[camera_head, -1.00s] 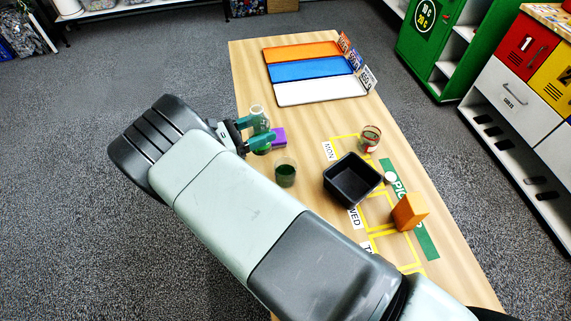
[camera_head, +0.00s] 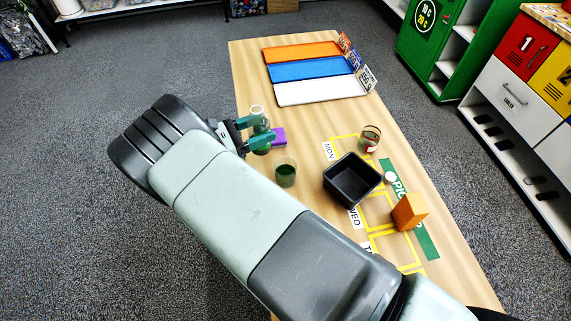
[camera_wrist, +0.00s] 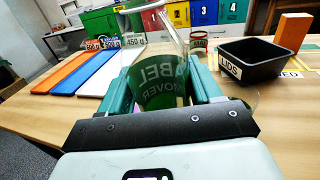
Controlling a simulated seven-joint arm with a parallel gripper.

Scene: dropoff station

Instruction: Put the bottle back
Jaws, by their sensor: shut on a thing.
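The bottle (camera_head: 257,112) is clear, with a green lower part, and stands upright at the table's left edge. In the wrist view the bottle (camera_wrist: 157,88) fills the middle, between the fingers, with "LABEL REMOVER" lettering seen reversed. My gripper (camera_head: 259,132) is shut on it from the left, its two teal fingers on either side. Whether the bottle's base touches the table is hard to tell.
A purple block (camera_head: 279,137) lies close by the bottle, and a glass of dark green liquid (camera_head: 285,173) stands nearer. A black bin (camera_head: 352,181), a jar (camera_head: 369,139) and an orange block (camera_head: 409,212) are to the right. Orange, blue and white trays (camera_head: 318,93) lie at the back.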

